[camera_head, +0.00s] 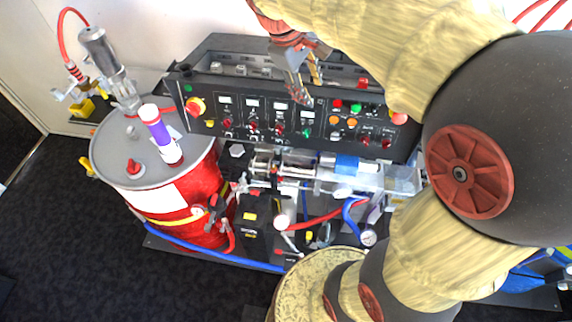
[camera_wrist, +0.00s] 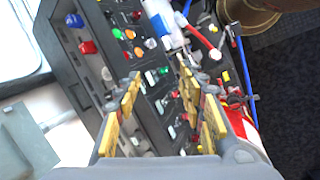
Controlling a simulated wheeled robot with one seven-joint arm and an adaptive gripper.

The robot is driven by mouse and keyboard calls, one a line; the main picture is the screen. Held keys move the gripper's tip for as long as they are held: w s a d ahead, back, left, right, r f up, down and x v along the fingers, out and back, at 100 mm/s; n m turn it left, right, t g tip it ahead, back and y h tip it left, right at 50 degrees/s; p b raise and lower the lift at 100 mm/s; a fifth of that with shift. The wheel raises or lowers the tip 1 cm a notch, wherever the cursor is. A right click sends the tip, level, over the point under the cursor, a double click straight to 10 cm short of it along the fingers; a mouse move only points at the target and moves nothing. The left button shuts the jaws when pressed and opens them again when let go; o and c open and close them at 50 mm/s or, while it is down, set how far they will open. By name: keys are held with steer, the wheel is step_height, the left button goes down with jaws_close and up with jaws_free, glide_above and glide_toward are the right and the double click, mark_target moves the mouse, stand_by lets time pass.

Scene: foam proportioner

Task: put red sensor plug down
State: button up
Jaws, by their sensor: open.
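My gripper (camera_head: 307,88) hangs over the top of the black control panel in the head view. In the wrist view its yellow-padded fingers (camera_wrist: 160,80) are spread apart, and I see nothing held between them. A small red plug-like piece (camera_head: 134,167) stands on the grey lid of the red drum (camera_head: 200,188). I cannot tell for sure whether it is the red sensor plug. The control panel (camera_head: 305,98) carries several red, green and orange buttons and knobs, and part of it shows behind the fingers in the wrist view.
Below the panel are clear tubes (camera_head: 310,175), red and blue hoses and gauges. Dark carpet (camera_head: 70,245) lies open at the left.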

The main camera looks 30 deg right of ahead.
steer(key=s+a+f+m+t+y, duration=0.3)
steer(key=s+a+m+t+y, duration=0.1)
steer(key=s+a, duration=1.1)
steer(key=shift+s+a+f+m+t, duration=0.15)
steer(key=shift+s+a+m+t, duration=0.2)
steer(key=shift+t, duration=0.25)
steer(key=shift+w+d, duration=0.1)
steer(key=shift+w, duration=0.05)
step_height(320, 180, down, 18)
steer(key=b, duration=1.8)
steer(key=shift+f, duration=0.25)
